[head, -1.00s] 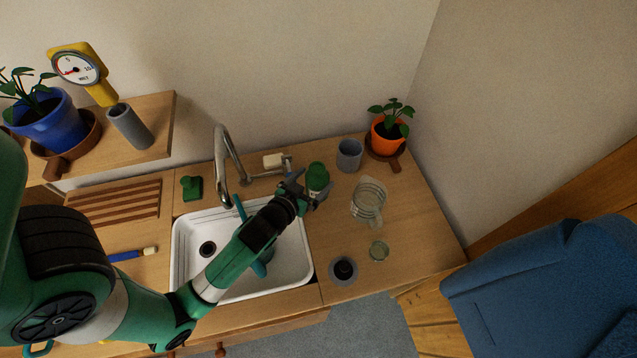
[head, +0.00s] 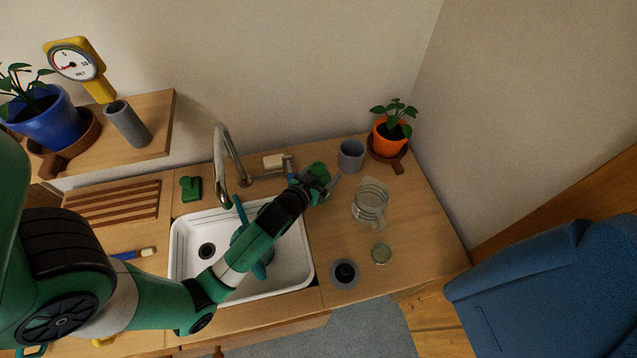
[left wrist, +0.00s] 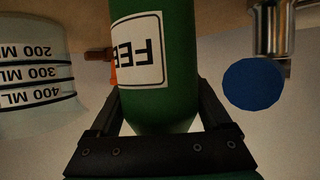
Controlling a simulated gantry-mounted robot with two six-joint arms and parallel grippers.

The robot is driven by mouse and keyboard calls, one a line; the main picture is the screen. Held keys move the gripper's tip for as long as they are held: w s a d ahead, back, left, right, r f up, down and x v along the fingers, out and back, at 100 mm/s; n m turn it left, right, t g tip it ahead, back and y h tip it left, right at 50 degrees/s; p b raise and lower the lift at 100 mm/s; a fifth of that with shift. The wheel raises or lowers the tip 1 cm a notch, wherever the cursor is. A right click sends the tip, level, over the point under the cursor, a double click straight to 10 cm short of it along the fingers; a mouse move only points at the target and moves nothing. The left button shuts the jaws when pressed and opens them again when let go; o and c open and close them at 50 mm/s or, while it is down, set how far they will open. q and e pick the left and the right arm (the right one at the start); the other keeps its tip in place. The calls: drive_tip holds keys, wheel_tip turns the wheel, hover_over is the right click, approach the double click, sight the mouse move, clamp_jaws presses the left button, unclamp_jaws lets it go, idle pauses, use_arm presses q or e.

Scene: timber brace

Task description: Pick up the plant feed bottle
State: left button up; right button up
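The plant feed bottle (head: 319,172) is green and stands on the counter right of the sink. In the left wrist view the bottle (left wrist: 180,75) fills the middle, its white label with black letters showing upside down. My left gripper (head: 313,178) is at the bottle, with one finger on each side of it. In the left wrist view the fingers (left wrist: 158,100) are spread around the bottle and do not look clamped. The gripper hides the bottle's lower part in the head view. My right gripper is not in view.
A clear measuring jug (head: 370,200) stands close to the right, a grey cup (head: 351,156) behind. The tap (head: 229,165) and white sink (head: 190,260) lie left. An orange plant pot (head: 389,137) is at the back right. A glass jar (head: 381,254) stands farther front.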

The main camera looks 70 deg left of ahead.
sight(324, 165)
use_arm(q)
clamp_jaws()
drive_tip(key=shift+r, duration=0.55)
wheel_tip(324, 165, up, 3)
drive_tip(key=shift+f+p, duration=0.15)
drive_tip(key=shift+p, duration=0.8)
drive_tip(key=s+d+r+p, duration=0.2)
drive_tip(key=d+r+p, duration=0.2)
drive_tip(key=d+p, duration=0.2)
drive_tip(key=s+d+r+p, duration=0.3)
drive_tip(key=d+r+p, duration=0.2)
drive_tip(key=d+p, duration=0.1)
drive_tip(key=shift+s+d+r+p, duration=0.15)
drive_tip(key=shift+s+d+p, duration=0.2)
drive_tip(key=shift+d, duration=0.05)
